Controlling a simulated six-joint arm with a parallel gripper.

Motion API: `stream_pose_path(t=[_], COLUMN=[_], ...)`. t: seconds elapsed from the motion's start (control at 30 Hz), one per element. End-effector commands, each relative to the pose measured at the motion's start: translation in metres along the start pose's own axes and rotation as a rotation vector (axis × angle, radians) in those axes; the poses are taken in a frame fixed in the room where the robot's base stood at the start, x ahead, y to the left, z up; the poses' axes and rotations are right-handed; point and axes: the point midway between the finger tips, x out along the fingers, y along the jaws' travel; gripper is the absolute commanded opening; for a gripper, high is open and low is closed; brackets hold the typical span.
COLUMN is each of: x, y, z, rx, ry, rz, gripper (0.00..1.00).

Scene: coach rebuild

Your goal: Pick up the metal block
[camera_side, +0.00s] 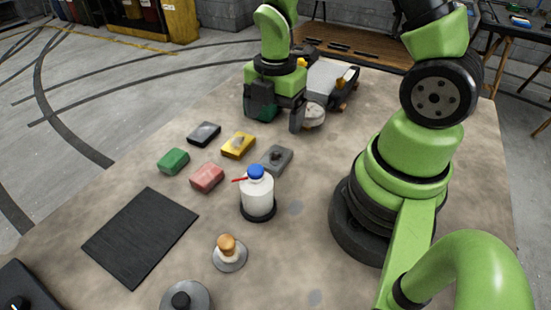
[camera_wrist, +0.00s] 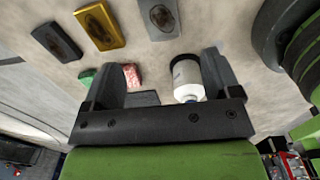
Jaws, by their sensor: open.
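The grey block (camera_side: 277,158), likely the metal one, lies on the table behind the white bottle, with a darker patch on its top. It also shows at the top of the wrist view (camera_wrist: 160,18). My gripper (camera_side: 281,112) is open and empty at the back of the table, behind and above the blocks and apart from the grey block. Its two dark fingers stand wide apart in the wrist view (camera_wrist: 161,75), with the grey block beyond their tips.
Beside the grey block lie a yellow block (camera_side: 238,144), a black block (camera_side: 204,133), a green block (camera_side: 173,161) and a red block (camera_side: 207,177). The white bottle (camera_side: 257,195) with a blue cap stands close in front. A black mat (camera_side: 140,235) lies front left.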

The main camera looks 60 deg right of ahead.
Motion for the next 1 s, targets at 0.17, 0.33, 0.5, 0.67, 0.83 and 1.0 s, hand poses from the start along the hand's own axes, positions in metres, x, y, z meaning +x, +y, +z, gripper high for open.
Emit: stream_pose_path(t=[0.17,0.33,0.5,0.67,0.83,1.0], x=[0.02,0.042,0.054,0.067,0.091,0.105], y=[-0.002,-0.002,-0.002,-0.002,-0.002,-0.002], z=[0.001,0.001,0.001,0.002,0.004,0.004], rx=[-0.057,-0.055,-0.052,-0.052,-0.051,-0.05], ry=[0.002,0.002,0.001,0.001,0.002,0.001], rz=[-0.02,-0.019,-0.016,-0.019,-0.019,-0.016], gripper=[0.83,0.83,0.83,0.83,0.83,0.83])
